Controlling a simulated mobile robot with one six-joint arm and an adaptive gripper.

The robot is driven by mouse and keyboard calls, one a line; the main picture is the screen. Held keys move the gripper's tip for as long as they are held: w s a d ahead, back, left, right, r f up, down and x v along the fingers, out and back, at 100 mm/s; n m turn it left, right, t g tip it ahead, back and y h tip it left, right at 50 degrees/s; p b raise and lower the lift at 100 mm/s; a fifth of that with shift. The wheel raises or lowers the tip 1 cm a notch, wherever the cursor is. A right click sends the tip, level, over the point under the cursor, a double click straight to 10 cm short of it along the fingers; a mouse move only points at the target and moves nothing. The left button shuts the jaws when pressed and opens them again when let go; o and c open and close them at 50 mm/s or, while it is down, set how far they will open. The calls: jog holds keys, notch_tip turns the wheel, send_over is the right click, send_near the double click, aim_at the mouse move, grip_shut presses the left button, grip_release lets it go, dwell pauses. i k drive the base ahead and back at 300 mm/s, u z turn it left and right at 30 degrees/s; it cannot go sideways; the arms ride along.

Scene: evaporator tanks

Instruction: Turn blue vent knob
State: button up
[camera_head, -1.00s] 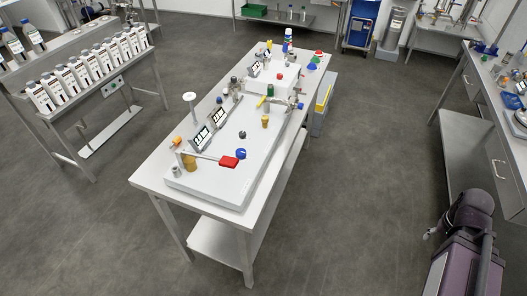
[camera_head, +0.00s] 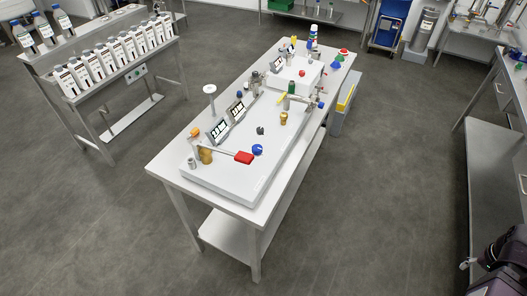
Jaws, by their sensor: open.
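A round blue knob (camera_head: 257,150) sits on the near part of the white panel (camera_head: 230,181) on the central steel table, just right of a red lever handle (camera_head: 244,157). Another small blue knob (camera_head: 239,94) stands farther back on the left side, and a blue fitting (camera_head: 321,105) is on the right side. I cannot tell from any label which is the vent knob. I cannot make out my gripper; only dark purple parts of my own body show at the lower right corner, far from the table.
The table (camera_head: 255,214) has open grey floor in front and to its right. A bottle rack (camera_head: 125,73) stands at left. Another bench (camera_head: 496,154) runs along the right edge. A blue bin (camera_head: 389,25) stands at the back.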

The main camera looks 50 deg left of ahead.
aim_at(257, 149)
jog(key=z, duration=0.05)
jog(key=k, duration=1.45)
jog(key=u, duration=1.45)
jog(key=i, duration=1.05)
jog(key=z, duration=0.1)
